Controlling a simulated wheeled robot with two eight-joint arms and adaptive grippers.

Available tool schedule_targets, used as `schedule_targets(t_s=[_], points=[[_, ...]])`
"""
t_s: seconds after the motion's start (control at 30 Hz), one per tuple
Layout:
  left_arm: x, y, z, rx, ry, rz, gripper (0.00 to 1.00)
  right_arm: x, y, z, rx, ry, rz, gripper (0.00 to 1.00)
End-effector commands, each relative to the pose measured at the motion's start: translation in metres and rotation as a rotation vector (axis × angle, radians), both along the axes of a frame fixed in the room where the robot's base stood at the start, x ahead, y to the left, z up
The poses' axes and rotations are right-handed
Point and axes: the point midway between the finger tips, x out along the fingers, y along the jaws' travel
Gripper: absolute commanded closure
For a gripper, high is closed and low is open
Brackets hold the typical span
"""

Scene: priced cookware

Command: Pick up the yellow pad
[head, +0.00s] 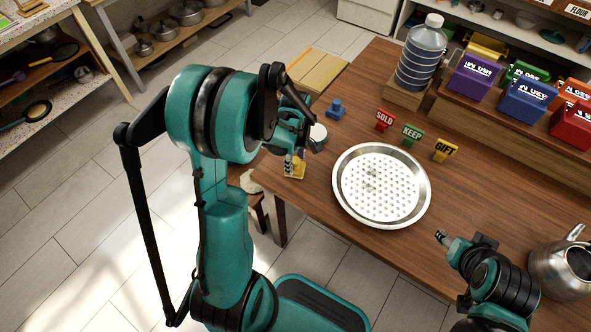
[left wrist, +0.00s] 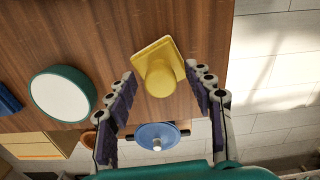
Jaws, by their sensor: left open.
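The yellow pad (head: 295,171), a square base with a round knob, lies at the table's left edge in the head view. In the left wrist view the yellow pad (left wrist: 159,75) is just ahead of and between the fingertips. My left gripper (head: 302,152) is open over it, and its fingers partly hide the pad. In the left wrist view the open left gripper (left wrist: 160,84) has a finger on either side of the knob, with no clear contact. My right gripper (head: 460,240) is at the lower right, and its jaw state is unclear.
Near the pad are a white disc with a green rim (left wrist: 62,94), a blue knobbed disc (left wrist: 157,134) and a blue pad (head: 336,109). A metal perforated pan (head: 343,207) lies on the table (head: 440,195). SOLD, KEEP and GIFT signs (head: 412,135) stand behind it.

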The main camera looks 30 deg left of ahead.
Motion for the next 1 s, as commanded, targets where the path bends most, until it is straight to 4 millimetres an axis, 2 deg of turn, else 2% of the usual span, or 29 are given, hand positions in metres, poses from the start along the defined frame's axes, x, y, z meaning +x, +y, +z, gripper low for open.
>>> schedule_targets(t_s=[0.2, 0.4, 0.77, 0.87, 1.0], points=[[0.000, 0.000, -0.001, 0.000, 0.000, 0.000, 0.47, 0.000, 0.000, 0.000, 0.000, 0.000, 0.000, 0.52], [0.000, 0.000, 0.000, 0.000, 0.000, -0.001, 1.00, 0.000, 0.000, 0.000, 0.000, 0.000, 0.000, 0.52], [0.000, 0.000, 0.001, 0.000, 0.000, -0.001, 1.00, 0.000, 0.000, 0.001, 0.000, 0.000, 0.000, 0.52], [0.000, 0.000, 0.008, 0.000, 0.000, -0.001, 1.00, 0.000, 0.000, 0.005, 0.000, 0.000, 0.000, 0.52], [0.000, 0.000, 0.026, 0.000, 0.000, -0.001, 1.00, 0.000, 0.000, 0.015, 0.000, 0.000, 0.000, 0.52]])
